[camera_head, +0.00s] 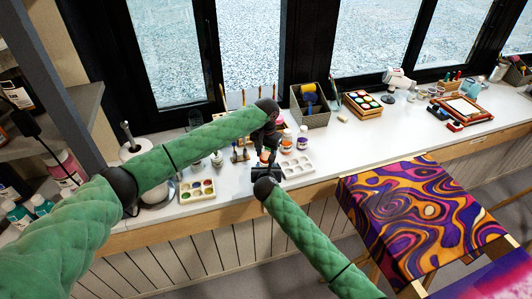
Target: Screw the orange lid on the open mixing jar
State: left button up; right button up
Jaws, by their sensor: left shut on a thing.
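My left gripper (268,145) points down over the counter at the middle of the view. It is shut on the orange lid (264,156), a small orange spot just below its dark fingers. My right gripper (263,171) comes in from below, close under the left one. Its dark fingers are small and partly hidden by its own wrist, so I cannot tell if they are open or shut. The open mixing jar is not clearly visible; the grippers cover that spot. I cannot tell whether lid and jar touch.
Small paint jars (287,141) stand just right of the grippers. A white palette (297,165) lies beside them, and a paint palette (197,189) lies to the left. A grey basket (310,106) stands behind. A patterned fabric frame (410,215) is in front at right.

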pick_arm(q)
jog(key=shift+f, duration=0.25)
jog(key=o, duration=0.9)
jog(key=shift+o, duration=0.2)
jog(key=shift+r, duration=2.25)
